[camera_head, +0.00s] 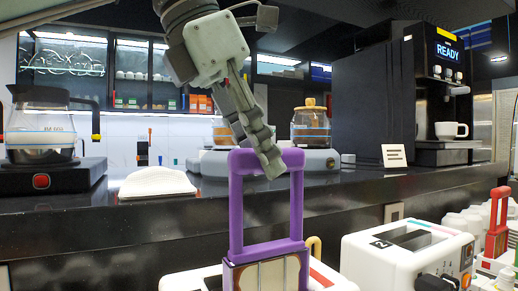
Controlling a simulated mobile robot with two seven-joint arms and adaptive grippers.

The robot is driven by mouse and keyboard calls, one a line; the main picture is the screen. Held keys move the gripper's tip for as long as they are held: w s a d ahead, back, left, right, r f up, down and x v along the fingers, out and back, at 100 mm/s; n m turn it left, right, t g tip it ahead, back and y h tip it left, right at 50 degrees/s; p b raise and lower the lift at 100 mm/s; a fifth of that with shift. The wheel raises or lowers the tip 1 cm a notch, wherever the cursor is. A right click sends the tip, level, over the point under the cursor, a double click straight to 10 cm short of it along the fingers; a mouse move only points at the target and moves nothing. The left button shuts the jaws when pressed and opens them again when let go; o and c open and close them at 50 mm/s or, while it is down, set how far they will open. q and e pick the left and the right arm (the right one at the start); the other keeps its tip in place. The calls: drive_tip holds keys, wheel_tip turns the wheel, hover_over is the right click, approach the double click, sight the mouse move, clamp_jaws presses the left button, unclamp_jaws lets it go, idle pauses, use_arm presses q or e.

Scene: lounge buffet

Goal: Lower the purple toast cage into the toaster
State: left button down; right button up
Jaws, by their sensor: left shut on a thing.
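The purple toast cage (236,212) hangs upright at bottom centre, with its tall handle at the top and pale toast (268,276) in its lower frame. My left gripper (270,163) comes down from above and is shut on the top bar of the handle. A white toaster (190,281) shows at the bottom edge, partly behind the cage. The picture cuts it off, and I cannot tell whether the cage is in its slot. A second white toaster (375,262) with dark slots on top stands to the right. My right gripper is not in view.
A red cage (497,225) stands among more white toasters at far right. Behind is a dark counter (130,215) with a coffee pot (40,125), a folded white cloth (157,183), a glass jar (310,126), a small card (394,155) and a coffee machine (425,90).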

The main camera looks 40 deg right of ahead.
use_arm(q)
drive_tip(key=shift+f, duration=0.15)
drive_tip(key=c, duration=1.2)
unclamp_jaws()
drive_tip(key=v, duration=1.2)
